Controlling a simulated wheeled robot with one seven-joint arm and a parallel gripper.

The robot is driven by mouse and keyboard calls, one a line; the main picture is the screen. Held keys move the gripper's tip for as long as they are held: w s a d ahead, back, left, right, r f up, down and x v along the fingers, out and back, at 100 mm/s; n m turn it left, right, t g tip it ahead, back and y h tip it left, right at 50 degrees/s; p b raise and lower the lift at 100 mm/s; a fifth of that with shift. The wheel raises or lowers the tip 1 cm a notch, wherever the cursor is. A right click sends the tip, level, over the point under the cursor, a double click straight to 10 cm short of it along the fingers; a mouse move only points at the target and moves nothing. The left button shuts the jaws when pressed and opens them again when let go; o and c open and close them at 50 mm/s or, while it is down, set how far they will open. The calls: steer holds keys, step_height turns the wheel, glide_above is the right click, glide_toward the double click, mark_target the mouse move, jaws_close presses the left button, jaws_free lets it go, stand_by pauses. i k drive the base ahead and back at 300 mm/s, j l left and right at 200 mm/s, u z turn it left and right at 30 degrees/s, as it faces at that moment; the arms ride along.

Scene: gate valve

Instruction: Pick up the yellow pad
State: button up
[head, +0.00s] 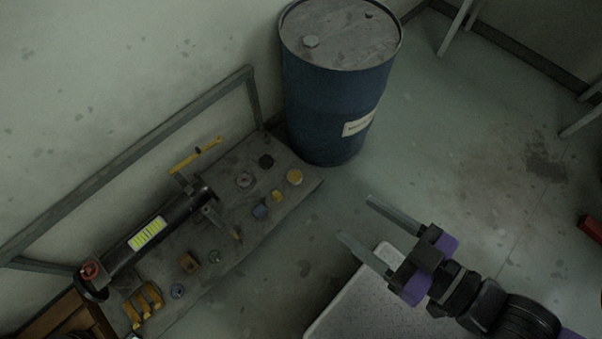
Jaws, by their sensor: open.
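On the low grey bench (235,222), a round yellow piece (294,177) lies near the right end. A smaller yellow piece (277,196) lies just left of it. Either could be the yellow pad; I cannot tell which from shape at this size. My gripper (355,217) is open and empty, its two long fingers apart and pointing left, to the right of the bench and clear of both pieces.
A blue drum (338,105) stands behind the bench's right end. A dark pipe with a valve (150,232), a yellow bar (195,155), a yellow bracket (143,303) and several small parts are on the bench. A metal rail (130,160) runs along the wall. Floor right of the drum is clear.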

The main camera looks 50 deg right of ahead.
mark_target(277, 194)
steer(key=k+l, duration=0.35)
steer(key=i+j+u, duration=0.15)
steer(key=i, duration=0.3)
steer(key=i+j+u, duration=0.15)
steer(key=i+j, duration=0.15)
steer(key=i, duration=0.15)
steer(key=i+j+u, duration=0.1)
steer(key=i, duration=0.35)
